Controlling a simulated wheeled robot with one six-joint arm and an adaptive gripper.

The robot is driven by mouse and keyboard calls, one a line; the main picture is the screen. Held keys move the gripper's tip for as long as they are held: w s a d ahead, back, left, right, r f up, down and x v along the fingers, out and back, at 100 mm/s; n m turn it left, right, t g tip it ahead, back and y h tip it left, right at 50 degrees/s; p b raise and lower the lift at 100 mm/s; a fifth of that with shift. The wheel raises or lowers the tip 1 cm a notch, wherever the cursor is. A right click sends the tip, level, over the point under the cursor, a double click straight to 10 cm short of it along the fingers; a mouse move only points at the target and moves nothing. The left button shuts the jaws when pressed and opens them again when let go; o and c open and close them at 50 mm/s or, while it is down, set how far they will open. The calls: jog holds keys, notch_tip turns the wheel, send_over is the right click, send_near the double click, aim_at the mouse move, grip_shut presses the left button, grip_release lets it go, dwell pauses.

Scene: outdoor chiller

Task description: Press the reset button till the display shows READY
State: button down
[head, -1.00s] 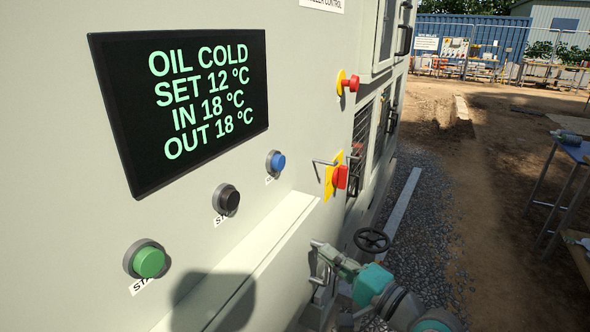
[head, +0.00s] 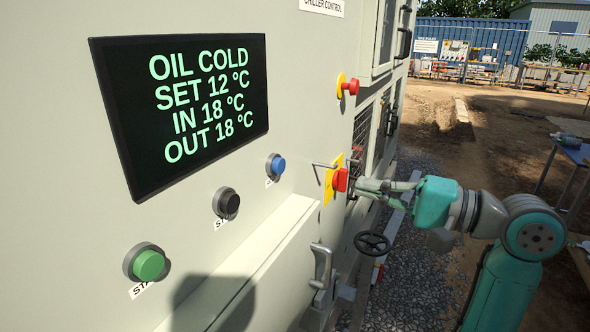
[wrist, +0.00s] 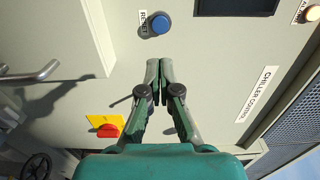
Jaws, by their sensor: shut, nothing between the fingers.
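The blue reset button (head: 276,164) is on the panel below the display and also shows in the wrist view (wrist: 159,24), with its label beside it. The display (head: 190,108) reads OIL COLD, SET 12 °C, IN 18 °C, OUT 18 °C. My gripper (head: 358,185) is to the right of the button and a little lower in the head view, apart from it. In the wrist view my gripper (wrist: 160,64) is shut and empty, its fingertips just below the button in the picture.
A black button (head: 227,202) and a green button (head: 148,264) are on the same panel. A red switch on a yellow plate (head: 338,180) appears close to my fingertips. A red knob (head: 348,86) is above it.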

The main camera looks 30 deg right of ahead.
aim_at(282, 167)
dwell(0.4)
jog(key=x, duration=1.4)
